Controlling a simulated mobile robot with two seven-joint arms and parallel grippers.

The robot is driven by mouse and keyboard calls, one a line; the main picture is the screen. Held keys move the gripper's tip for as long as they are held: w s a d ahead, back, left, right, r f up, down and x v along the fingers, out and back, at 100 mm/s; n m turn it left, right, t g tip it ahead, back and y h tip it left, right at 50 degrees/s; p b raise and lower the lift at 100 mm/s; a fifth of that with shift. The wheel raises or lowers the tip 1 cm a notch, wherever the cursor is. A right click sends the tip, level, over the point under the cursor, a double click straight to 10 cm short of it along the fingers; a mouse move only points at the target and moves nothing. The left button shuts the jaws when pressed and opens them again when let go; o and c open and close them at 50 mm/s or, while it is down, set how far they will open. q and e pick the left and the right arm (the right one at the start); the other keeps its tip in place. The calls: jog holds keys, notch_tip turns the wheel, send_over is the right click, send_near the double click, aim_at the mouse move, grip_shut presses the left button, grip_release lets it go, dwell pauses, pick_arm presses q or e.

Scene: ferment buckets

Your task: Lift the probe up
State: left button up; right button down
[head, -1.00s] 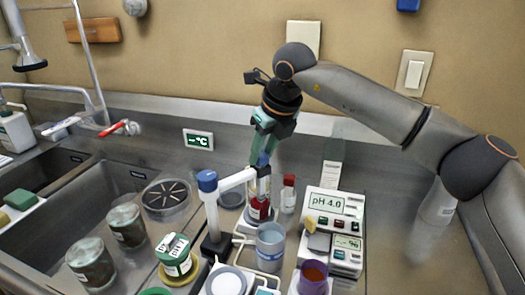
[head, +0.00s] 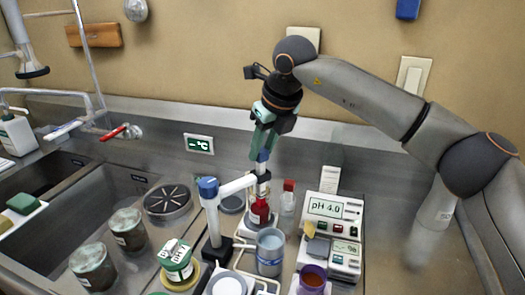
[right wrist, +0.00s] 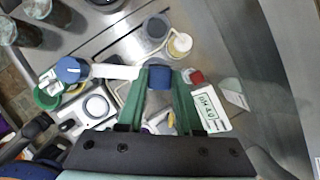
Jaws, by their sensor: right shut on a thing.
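My right gripper (head: 262,150) has its green fingers closed on the blue top of the probe (head: 263,156). The blue top also shows between the fingers in the right wrist view (right wrist: 160,86). The probe hangs upright at the end of the white arm (head: 238,186) of a stand with a blue knob (head: 208,187). Its lower part runs down toward a small red-filled vessel (head: 260,212); I cannot tell whether its tip is inside. My left gripper is not in view.
A pH meter (head: 325,208) stands right of the probe, with a red-capped bottle (head: 288,197) between. A grey-blue cup (head: 270,253) and purple cup (head: 312,279) stand in front. Sink, jars (head: 127,229) and a black-topped round container (head: 167,201) are left.

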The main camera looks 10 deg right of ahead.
notch_tip(320, 180, up, 4)
jog(key=shift+f+p, duration=0.2)
jog(key=shift+p, duration=0.5)
jog(key=shift+w, duration=0.1)
jog(key=c, duration=1)
grip_release()
jog(key=shift+o, duration=2.2)
jog(key=shift+f, duration=0.1)
jog(key=b+v, duration=0.1)
jog(key=v, duration=1.1)
jog(key=shift+s+r, duration=0.25)
